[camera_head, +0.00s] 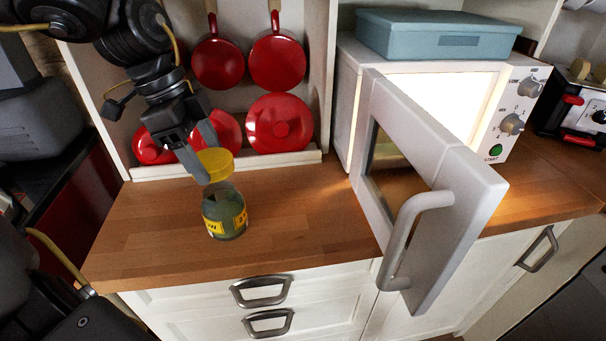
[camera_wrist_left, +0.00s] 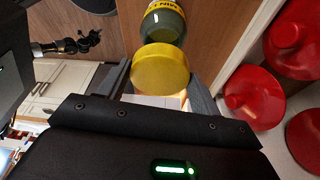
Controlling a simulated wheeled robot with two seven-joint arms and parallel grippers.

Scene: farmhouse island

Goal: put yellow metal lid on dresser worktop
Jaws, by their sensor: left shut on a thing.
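The yellow metal lid (camera_head: 215,163) is held between the fingers of my left gripper (camera_head: 208,160). In the left wrist view the lid (camera_wrist_left: 160,68) sits between the two finger tips. A glass jar (camera_head: 225,212) with a yellow label stands upright on the wooden dresser worktop (camera_head: 300,220), just below the lid. The lid looks raised over the jar's mouth; the head view does not clearly show whether they touch. The jar also shows past the lid in the left wrist view (camera_wrist_left: 163,22). My right gripper is not seen.
A white microwave (camera_head: 350,110) stands to the right with its door (camera_head: 430,180) swung open over the worktop. Worktop left and right of the jar is bare.

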